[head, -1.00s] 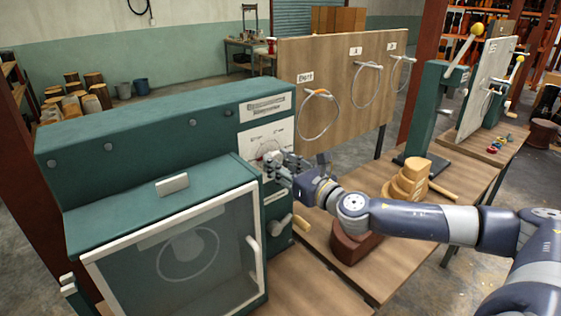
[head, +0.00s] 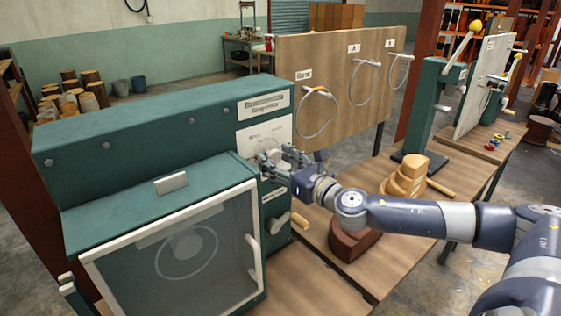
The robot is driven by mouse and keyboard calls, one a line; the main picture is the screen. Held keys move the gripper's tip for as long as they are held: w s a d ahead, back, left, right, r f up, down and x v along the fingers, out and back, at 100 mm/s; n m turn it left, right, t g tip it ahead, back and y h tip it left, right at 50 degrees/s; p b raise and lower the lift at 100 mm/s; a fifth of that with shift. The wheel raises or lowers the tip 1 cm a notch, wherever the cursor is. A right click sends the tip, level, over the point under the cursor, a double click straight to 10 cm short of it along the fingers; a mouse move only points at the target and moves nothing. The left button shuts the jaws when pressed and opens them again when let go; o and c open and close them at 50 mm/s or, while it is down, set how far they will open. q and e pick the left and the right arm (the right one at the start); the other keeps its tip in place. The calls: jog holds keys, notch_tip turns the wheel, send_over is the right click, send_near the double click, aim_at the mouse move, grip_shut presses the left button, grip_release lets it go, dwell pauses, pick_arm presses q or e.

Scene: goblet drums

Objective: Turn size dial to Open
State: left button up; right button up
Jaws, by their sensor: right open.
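The size dial sits on a white panel (head: 262,134) on the front of a green machine (head: 150,118). My right gripper (head: 268,158) is open right at the dial, in front of the lower part of the panel. Its fingers hide most of the dial, so I cannot tell where the dial points or whether the fingers touch it. The panel's lettering is too small to read. My left gripper is not in view.
The machine's clear-windowed door (head: 185,250) is closed below left. A wooden board with hanging rings (head: 345,60) stands behind.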

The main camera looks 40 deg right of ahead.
jog(key=shift+s+d+f, duration=0.1)
jog(key=shift+s, duration=0.3)
jog(key=s, duration=1.1)
jog(key=shift+d, duration=0.35)
